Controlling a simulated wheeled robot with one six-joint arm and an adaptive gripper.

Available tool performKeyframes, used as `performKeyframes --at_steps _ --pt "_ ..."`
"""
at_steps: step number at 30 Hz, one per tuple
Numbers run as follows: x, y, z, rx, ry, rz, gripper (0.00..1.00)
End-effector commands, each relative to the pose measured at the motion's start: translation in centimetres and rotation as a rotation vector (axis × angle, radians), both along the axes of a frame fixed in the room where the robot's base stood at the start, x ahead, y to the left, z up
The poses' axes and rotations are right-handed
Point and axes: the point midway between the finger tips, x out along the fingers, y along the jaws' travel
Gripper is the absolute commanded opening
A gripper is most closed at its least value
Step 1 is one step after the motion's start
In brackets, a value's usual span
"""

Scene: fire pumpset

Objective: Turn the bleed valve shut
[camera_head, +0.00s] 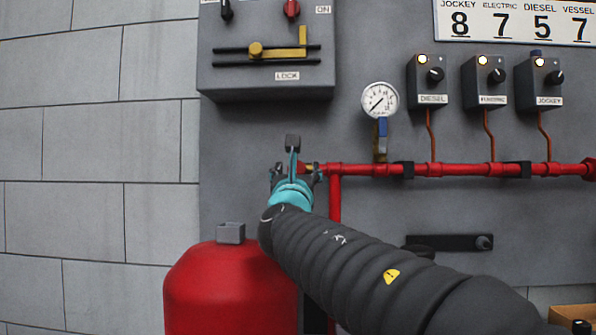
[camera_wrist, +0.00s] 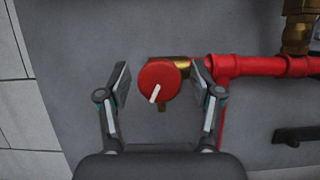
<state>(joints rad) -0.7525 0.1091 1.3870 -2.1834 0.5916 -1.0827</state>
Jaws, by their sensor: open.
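The bleed valve shows in the wrist view as a round red knob (camera_wrist: 160,82) with a white pointer mark slanting down and left from its middle. A brass body (camera_wrist: 183,64) joins it to the left end of the red pipe. My gripper (camera_wrist: 161,78) is open, with one finger left of the knob and one right of it. There are gaps between the fingers and the knob, the right one smaller. In the head view my gripper (camera_head: 294,170) is at the left end of the red pipe and hides the knob; a little brass shows beside it.
The red pipe (camera_head: 340,169) runs right, with a branch going down close to my right finger. A pressure gauge (camera_head: 380,99) with a blue-handled valve (camera_head: 382,130) stands above it. A red vessel (camera_head: 230,290) is below left. A grey switch box (camera_head: 266,80) hangs above.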

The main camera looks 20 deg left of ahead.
Motion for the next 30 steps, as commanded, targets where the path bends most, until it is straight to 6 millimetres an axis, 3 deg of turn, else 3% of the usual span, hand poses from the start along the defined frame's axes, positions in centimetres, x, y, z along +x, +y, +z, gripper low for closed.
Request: performKeyframes --at_steps 1,6,8,9,20,30 --pt "-0.01 0.01 0.00 0.000 0.000 0.000 0.66" --pt "-0.03 0.00 -0.02 0.000 0.000 0.000 0.23" --pt "-0.03 0.00 -0.02 0.000 0.000 0.000 0.08" --pt "-0.03 0.00 -0.01 0.000 0.000 0.000 0.05" --pt "-0.03 0.10 -0.11 0.055 0.012 0.000 0.05" --pt "-0.06 0.23 -0.09 0.292 0.068 0.002 0.05"
